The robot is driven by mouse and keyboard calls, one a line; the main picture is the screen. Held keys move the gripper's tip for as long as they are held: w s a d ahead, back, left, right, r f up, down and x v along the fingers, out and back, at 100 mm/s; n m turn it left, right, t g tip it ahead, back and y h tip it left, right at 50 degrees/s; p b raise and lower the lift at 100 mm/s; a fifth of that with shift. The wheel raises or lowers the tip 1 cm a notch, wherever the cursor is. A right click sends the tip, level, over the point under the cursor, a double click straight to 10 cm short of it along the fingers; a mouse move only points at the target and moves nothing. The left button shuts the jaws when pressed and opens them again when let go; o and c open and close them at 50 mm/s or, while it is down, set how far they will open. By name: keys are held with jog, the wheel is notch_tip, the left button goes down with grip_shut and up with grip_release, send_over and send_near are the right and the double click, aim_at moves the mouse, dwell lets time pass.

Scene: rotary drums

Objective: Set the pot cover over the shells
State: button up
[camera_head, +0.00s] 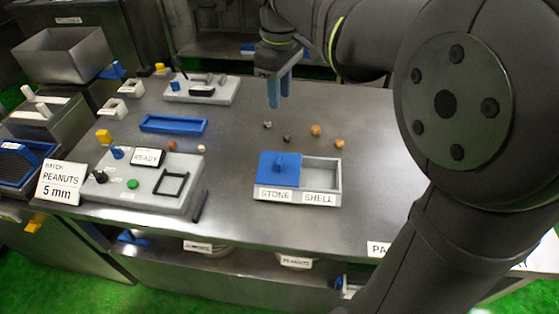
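A grey two-compartment pot (337,186) stands on the metal table, with front labels reading STONE on the left and SHELL on the right. The blue pot cover (270,170), with a raised knob, lies over the STONE compartment. The SHELL compartment (321,172) is uncovered, and I see nothing in it; its near floor is partly hidden by the front wall. My gripper (278,103) has blue fingers pointing down. It hangs above the table, behind and above the pot, apart from the cover. The gap between its fingers is unclear from this angle.
Several small brown and dark pieces (315,130) lie behind the pot. A blue tray (174,124) and a grey control panel (150,181) with a READY sign stand to the left. A PEANUTS 5 mm card (60,183) stands at the left edge. Table right of the pot is clear.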

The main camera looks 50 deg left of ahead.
notch_tip(320, 180, down, 2)
jog(key=m, duration=1.4)
send_near(280, 159)
notch_tip(280, 159, down, 10)
jog(key=shift+s+f, duration=0.1)
grip_shut()
